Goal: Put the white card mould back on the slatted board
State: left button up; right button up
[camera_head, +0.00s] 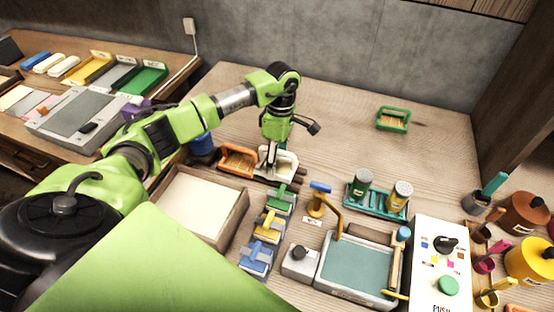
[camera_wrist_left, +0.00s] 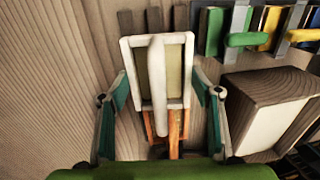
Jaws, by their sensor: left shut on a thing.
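The white card mould (camera_head: 286,166) is a small white-rimmed frame with a pale handle bar. In the left wrist view the mould (camera_wrist_left: 134,70) shows a khaki panel, with its handle running down the middle. My left gripper (camera_head: 269,152) is shut on the mould, one green-and-grey finger on each side in the left wrist view (camera_wrist_left: 160,125). Dark slats (camera_wrist_left: 154,19) show beyond the mould; I cannot tell for sure whether they belong to the slatted board. The mould and arm partly hide that spot in the head view. My right gripper is not in view.
An orange mould (camera_head: 238,159) is close left of the white one. A green mould (camera_head: 393,119) lies at the back right. A wooden box (camera_head: 240,208), colored handled tools (camera_head: 268,228), a basin (camera_head: 357,268) and jars (camera_head: 399,195) crowd the front. The table's back middle is clear.

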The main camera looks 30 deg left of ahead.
pick_arm(q)
jog(key=shift+f+b, duration=0.45)
jog(key=shift+f, duration=0.05)
dwell(0.5)
jog(key=o, duration=1.2)
jog(key=shift+r, duration=0.15)
